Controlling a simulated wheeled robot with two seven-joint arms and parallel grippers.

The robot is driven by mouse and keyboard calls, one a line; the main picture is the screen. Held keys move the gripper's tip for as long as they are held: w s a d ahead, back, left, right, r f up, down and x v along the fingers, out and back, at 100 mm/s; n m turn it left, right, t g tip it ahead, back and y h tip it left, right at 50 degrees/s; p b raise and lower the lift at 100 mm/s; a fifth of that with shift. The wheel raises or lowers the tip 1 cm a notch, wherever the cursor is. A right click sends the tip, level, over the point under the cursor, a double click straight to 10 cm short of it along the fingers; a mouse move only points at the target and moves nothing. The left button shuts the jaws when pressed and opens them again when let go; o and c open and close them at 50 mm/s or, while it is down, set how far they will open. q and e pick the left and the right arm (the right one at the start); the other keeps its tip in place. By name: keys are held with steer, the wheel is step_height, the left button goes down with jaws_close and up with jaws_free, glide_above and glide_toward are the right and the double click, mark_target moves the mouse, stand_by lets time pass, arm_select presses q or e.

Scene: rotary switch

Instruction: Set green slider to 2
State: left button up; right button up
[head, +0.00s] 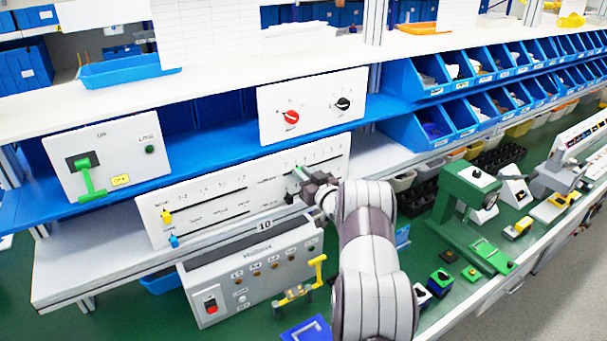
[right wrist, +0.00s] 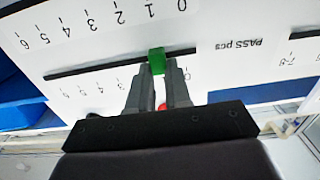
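The green slider (right wrist: 157,60) sits on a dark slot in the white slider panel (head: 150,210), near the low-number end of its scale. The wrist view is upside down; a 2 shows to the left of the slider and a 0 to its right, with the number between hidden by a finger. My right gripper (right wrist: 159,66) has one finger on each side of the slider, close against it, and looks shut on it. In the head view the green slider (head: 301,172) shows beside my right gripper (head: 312,184). My left gripper is not in view.
A yellow slider (head: 167,217) and a blue slider (head: 174,241) sit at the panel's left end. Above stands a panel with a red knob (head: 291,117) and a black knob (head: 343,104). A grey control box (head: 250,268) stands below. A green lever (head: 90,178) is at left.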

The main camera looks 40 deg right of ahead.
steer(key=shift+a, duration=0.1)
jaws_close()
steer(key=d+b, duration=0.2)
steer(key=d, duration=0.1)
steer(key=shift+s+d, duration=0.1)
steer(key=shift+s, duration=0.05)
steer(key=o, duration=0.7)
jaws_free()
steer(key=shift+r, duration=0.1)
